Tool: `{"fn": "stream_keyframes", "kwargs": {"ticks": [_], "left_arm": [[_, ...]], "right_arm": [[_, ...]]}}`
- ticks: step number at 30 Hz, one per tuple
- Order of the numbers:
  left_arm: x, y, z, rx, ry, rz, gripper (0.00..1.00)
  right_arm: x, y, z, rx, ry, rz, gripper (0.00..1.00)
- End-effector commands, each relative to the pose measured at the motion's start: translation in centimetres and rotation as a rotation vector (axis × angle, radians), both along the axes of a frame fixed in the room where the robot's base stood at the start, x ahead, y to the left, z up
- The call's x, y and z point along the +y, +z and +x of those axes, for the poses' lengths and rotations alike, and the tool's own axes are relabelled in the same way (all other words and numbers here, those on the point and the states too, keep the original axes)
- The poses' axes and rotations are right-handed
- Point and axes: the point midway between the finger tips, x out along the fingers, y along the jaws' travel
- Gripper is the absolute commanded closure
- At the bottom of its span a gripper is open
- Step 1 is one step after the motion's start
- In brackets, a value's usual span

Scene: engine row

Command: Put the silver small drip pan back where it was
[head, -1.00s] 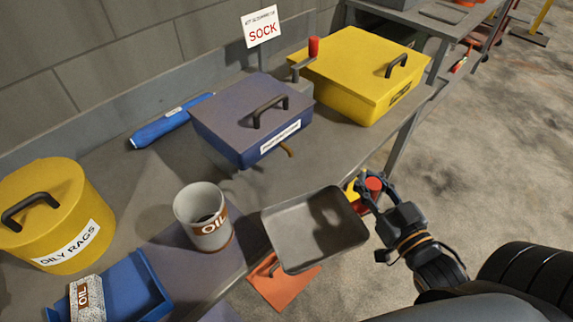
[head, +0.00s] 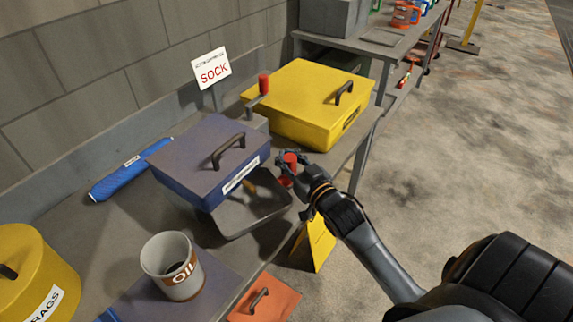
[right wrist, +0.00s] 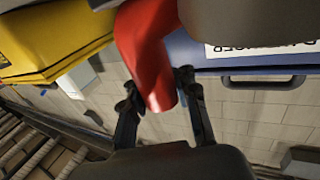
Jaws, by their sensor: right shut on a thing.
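The silver small drip pan (head: 262,222) is a shallow grey tray with a red handle (right wrist: 150,60). In the head view it lies just in front of the blue lidded box (head: 205,165), partly hidden by the box. A brass-coloured spout (head: 249,187) on the box front overlaps the pan's inside. My right gripper (head: 291,165) is at the pan's right corner, shut on its red handle, which shows between the fingers in the right wrist view (right wrist: 160,95). I cannot tell whether the pan touches the bench. My left gripper is out of view.
A mug marked OIL (head: 175,268) stands on the bench left of the pan. A yellow box (head: 305,95) is behind, right of the blue box. A blue roll (head: 125,172) lies by the wall, a yellow bin (head: 35,275) stands at left. Bench's front edge is close.

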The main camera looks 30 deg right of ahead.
Motion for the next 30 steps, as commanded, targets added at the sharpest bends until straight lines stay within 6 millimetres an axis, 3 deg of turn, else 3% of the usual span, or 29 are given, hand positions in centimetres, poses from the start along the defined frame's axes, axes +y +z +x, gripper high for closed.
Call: {"fn": "stream_keyframes", "kwargs": {"ticks": [9, 16, 17, 21, 30], "left_arm": [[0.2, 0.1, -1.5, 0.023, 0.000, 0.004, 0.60], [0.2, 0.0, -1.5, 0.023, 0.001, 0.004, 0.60], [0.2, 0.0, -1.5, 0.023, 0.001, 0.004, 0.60], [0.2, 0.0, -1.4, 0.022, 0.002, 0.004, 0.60], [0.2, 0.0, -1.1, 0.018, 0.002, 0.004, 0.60]], "right_arm": [[0.0, -3.2, 0.2, -0.002, 0.000, 0.002, 1.00], [0.0, -3.4, 0.1, -0.002, 0.001, 0.001, 1.00], [0.0, -3.6, 0.1, 0.001, 0.000, 0.000, 0.73], [0.0, -3.6, 0.1, 0.001, 0.000, 0.000, 0.48], [0.0, -3.6, 0.0, 0.001, 0.000, 0.000, 0.48]]}}
